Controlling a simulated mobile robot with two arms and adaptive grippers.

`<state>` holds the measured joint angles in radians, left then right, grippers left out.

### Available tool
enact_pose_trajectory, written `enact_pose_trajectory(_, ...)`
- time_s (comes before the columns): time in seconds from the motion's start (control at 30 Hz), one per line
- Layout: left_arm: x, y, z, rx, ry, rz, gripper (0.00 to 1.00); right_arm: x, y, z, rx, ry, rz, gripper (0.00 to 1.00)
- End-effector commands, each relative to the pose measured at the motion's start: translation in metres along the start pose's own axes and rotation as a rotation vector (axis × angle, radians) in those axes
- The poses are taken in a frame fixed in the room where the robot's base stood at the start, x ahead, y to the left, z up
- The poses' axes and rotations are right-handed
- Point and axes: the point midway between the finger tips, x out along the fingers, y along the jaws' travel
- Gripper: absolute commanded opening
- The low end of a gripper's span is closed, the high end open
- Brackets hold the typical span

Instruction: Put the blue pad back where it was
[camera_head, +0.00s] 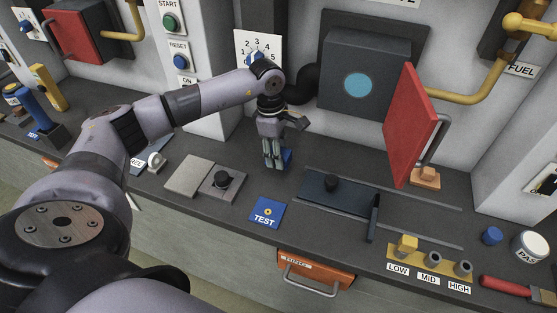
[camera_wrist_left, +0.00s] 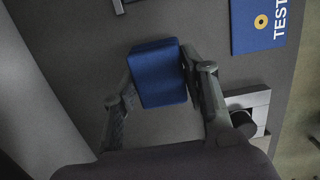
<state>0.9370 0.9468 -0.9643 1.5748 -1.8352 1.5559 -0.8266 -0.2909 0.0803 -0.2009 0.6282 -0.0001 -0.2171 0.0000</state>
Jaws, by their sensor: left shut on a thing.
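The blue pad (camera_wrist_left: 160,75) is a small dark blue block between the two fingers of my left gripper (camera_wrist_left: 155,80) in the left wrist view. In the head view only a bit of the pad (camera_head: 287,156) shows behind the fingers. My left gripper (camera_head: 276,160) points down over the dark counter, behind the blue TEST plate (camera_head: 265,216), and is shut on the pad. I cannot tell whether the pad touches the counter. The TEST plate also shows in the left wrist view (camera_wrist_left: 246,28). My right gripper is not in view.
Grey tiles (camera_head: 189,176) lie left, one with a black knob (camera_head: 222,180). An open red door (camera_head: 411,125) juts out at the right. Bare counter surrounds the gripper.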

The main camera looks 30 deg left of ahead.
Motion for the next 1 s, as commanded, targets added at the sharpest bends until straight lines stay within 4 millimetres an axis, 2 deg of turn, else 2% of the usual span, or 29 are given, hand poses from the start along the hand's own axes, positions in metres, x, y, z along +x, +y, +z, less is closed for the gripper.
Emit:
enact_pose_trajectory(0.3, 0.040, -0.001, -0.005, 0.000, 0.001, -0.002, 0.19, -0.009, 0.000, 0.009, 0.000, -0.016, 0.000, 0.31)
enact_pose_trajectory(0.53, 0.042, 0.000, -0.005, 0.001, 0.001, 0.000, 0.19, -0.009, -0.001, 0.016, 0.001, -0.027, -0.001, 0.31)
enact_pose_trajectory(0.57, 0.042, 0.000, -0.005, 0.001, 0.001, -0.001, 0.43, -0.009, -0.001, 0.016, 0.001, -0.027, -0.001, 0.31)
enact_pose_trajectory(0.83, 0.042, 0.000, -0.005, 0.001, 0.000, 0.000, 0.61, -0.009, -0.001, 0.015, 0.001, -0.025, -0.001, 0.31)
enact_pose_trajectory(1.0, 0.042, 0.000, -0.005, 0.001, 0.000, 0.000, 0.61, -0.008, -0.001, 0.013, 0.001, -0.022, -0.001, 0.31)
